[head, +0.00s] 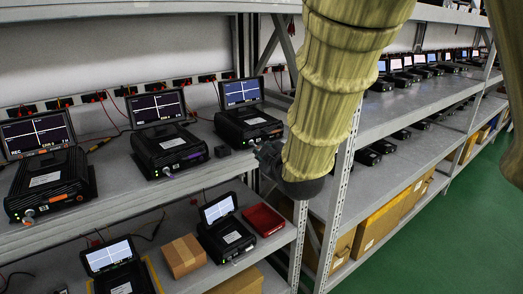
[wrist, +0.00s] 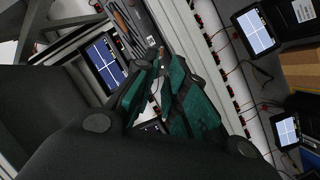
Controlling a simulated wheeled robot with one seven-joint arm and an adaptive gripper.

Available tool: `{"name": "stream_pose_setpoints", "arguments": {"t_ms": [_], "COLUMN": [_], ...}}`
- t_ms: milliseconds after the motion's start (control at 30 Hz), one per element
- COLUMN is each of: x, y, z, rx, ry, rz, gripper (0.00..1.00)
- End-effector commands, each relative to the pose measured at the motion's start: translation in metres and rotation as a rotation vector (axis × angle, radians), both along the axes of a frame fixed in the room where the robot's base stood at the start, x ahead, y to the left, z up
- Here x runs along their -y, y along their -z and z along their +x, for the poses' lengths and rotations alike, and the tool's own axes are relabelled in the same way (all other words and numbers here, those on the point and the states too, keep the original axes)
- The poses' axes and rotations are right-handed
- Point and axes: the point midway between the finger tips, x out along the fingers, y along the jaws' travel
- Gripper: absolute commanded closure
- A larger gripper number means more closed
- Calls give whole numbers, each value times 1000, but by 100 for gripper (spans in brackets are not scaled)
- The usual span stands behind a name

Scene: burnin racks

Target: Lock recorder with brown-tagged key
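Three black recorders with lit screens stand on the left upper shelf in the head view: a left one (head: 50,185) with an orange tag at its front, a middle one (head: 168,150) with a purple tag, and a right one (head: 247,124). The left and middle screens bear small text. My gripper (head: 268,158) is dark and close to the front right of the right recorder; my arm partly hides it. In the wrist view my gripper's teal pads (wrist: 163,68) come close together at the tips. Whether anything is between them is unclear. I cannot make out a brown-tagged key for certain.
The lower shelf holds two more recorders (head: 226,236), a small cardboard box (head: 184,256) and a red tray (head: 263,219). A rack post (head: 338,200) stands right of my gripper. The green floor (head: 430,240) is clear.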

Motion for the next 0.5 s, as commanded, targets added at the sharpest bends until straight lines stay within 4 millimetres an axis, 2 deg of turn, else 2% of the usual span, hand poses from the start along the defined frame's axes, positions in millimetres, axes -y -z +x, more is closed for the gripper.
{"name": "stream_pose_setpoints", "arguments": {"t_ms": [200,500], "x": [9,12], "y": [-7,-10], "z": [-26,-37], "rx": [-1,-1], "ry": [1,1], "rz": [1,1], "gripper": [87,87]}}
